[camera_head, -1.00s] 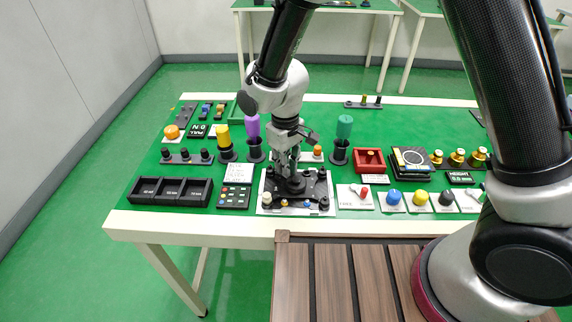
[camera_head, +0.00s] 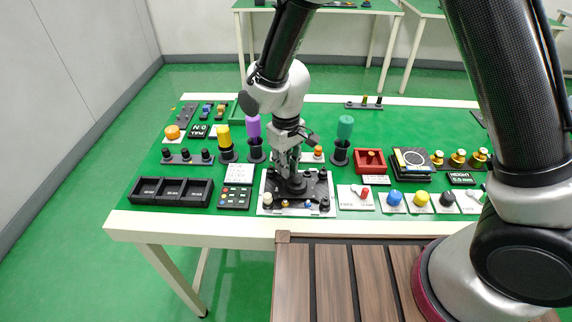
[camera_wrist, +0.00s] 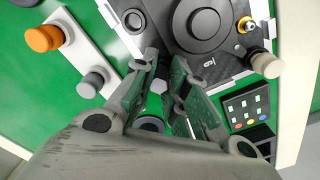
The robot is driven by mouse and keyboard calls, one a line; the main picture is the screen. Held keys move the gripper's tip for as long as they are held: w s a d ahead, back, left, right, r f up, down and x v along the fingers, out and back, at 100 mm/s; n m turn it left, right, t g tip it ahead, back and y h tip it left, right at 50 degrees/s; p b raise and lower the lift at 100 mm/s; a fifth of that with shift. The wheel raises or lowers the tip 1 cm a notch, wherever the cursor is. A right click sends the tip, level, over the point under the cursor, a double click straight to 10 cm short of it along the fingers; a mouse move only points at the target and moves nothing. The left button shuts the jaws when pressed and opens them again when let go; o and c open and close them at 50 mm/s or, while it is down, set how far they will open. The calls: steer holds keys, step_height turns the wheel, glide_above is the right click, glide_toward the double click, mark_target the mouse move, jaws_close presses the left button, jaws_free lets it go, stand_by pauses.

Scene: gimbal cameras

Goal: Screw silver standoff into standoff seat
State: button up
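My gripper (camera_head: 288,160) points down over a black fixture plate with a round raised black disc (camera_head: 292,184) at its middle. In the wrist view, the two grey fingers (camera_wrist: 165,68) stand apart, with green surface showing between them, and the disc (camera_wrist: 204,24) lies just beyond their tips. A dark round part (camera_wrist: 150,124) shows between the fingers; I cannot tell what it is or whether they touch it. A small brass part (camera_wrist: 243,24) stands at the plate's edge. I cannot make out the silver standoff or its seat for certain; the fingers hide part of the plate.
Black bins (camera_head: 170,192) and a button panel (camera_head: 235,197) lie left of the plate. A red-lever panel (camera_head: 356,197) and coloured knobs (camera_head: 394,198) lie right. Behind stand upright holders with yellow, purple (camera_head: 253,126) and green (camera_head: 345,127) pieces, close to my gripper.

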steer(key=shift+o, duration=0.5)
steer(key=shift+w+a, duration=0.15)
steer(key=shift+a, duration=0.05)
step_height(320, 180, up, 12)
stand_by(0.4)
steer(key=shift+o, duration=0.5)
steer(key=shift+d, duration=0.1)
stand_by(1.4)
